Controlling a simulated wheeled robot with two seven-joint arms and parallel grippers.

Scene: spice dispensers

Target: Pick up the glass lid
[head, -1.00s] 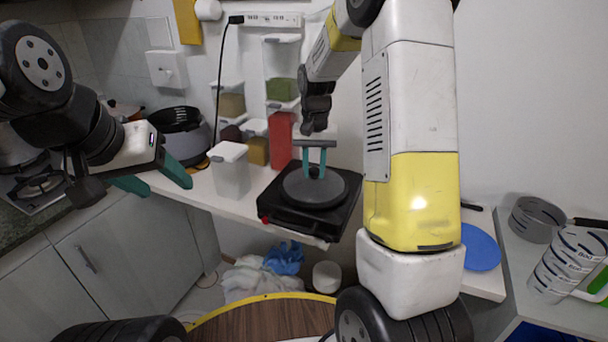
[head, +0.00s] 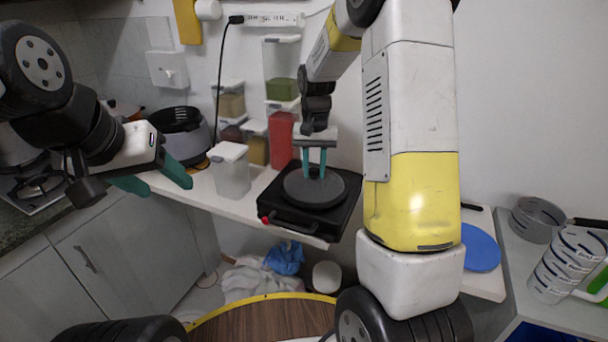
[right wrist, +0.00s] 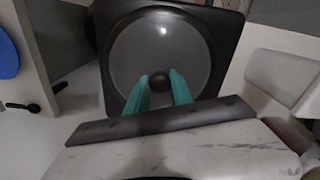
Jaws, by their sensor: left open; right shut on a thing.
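The glass lid (head: 299,186) is a round grey disc with a dark knob, lying on a black square hot plate (head: 335,215) on the white counter. In the right wrist view the lid (right wrist: 185,45) shows from above, with its dark round knob (right wrist: 159,82) between the fingertips. My right gripper (head: 314,174) points down over the lid, its green fingers shut on the knob. It also shows in the right wrist view (right wrist: 160,88). I cannot tell whether the lid is lifted at all. My left gripper (head: 160,185) is open and empty, left of the counter's front edge.
A clear white-lidded container (head: 231,172) stands left of the hot plate. A red container (head: 280,140) and stacked spice dispensers (head: 230,104) stand behind. A dark pot (head: 183,130) is at back left. A blue disc (head: 481,248) lies to the right.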

